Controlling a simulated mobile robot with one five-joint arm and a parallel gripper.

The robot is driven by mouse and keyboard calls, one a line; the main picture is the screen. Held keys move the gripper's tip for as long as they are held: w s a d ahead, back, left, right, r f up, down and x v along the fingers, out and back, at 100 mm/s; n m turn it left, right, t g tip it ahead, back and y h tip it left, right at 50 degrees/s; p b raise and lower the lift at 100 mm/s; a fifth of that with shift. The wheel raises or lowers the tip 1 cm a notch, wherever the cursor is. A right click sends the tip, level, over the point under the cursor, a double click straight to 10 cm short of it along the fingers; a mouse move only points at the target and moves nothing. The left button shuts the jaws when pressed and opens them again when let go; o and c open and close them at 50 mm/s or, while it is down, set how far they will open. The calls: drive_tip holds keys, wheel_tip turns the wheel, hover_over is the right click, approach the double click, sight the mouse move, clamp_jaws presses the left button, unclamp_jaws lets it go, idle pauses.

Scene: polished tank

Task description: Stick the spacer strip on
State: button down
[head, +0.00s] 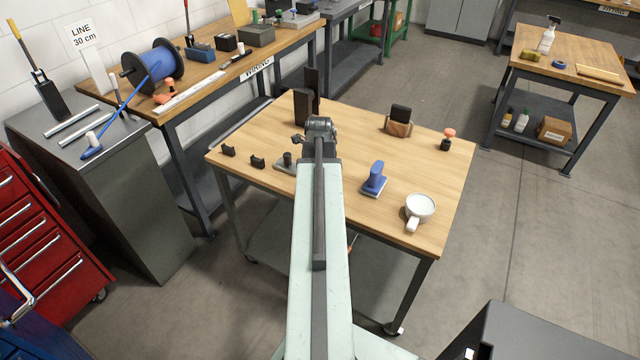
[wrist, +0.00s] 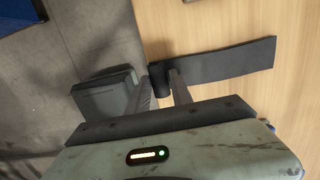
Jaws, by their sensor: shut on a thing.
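My gripper (wrist: 162,92) is shut on a flat black strip, which I take to be the spacer strip (wrist: 225,63). In the wrist view the strip's near end is between the fingertips and the rest reaches right above the wooden table. In the head view my gripper (head: 320,126) is at the table's far left part, and a tall dark strip (head: 312,80) shows just beyond it. A dark block (head: 302,106) stands beside it; a dark box (wrist: 104,92) also shows left of the fingers in the wrist view. I cannot tell whether strip and block touch.
The wooden table (head: 345,155) also holds a blue-handled tool (head: 375,178), a white cup (head: 419,207), a wood-and-black block (head: 399,121), an orange-topped stamp (head: 447,139) and small black holders (head: 257,161). A long workbench (head: 215,75) stands behind on the left.

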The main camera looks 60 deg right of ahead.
drive_tip(key=shift+r+p, duration=3.55)
drive_tip(key=shift+r, duration=0.3)
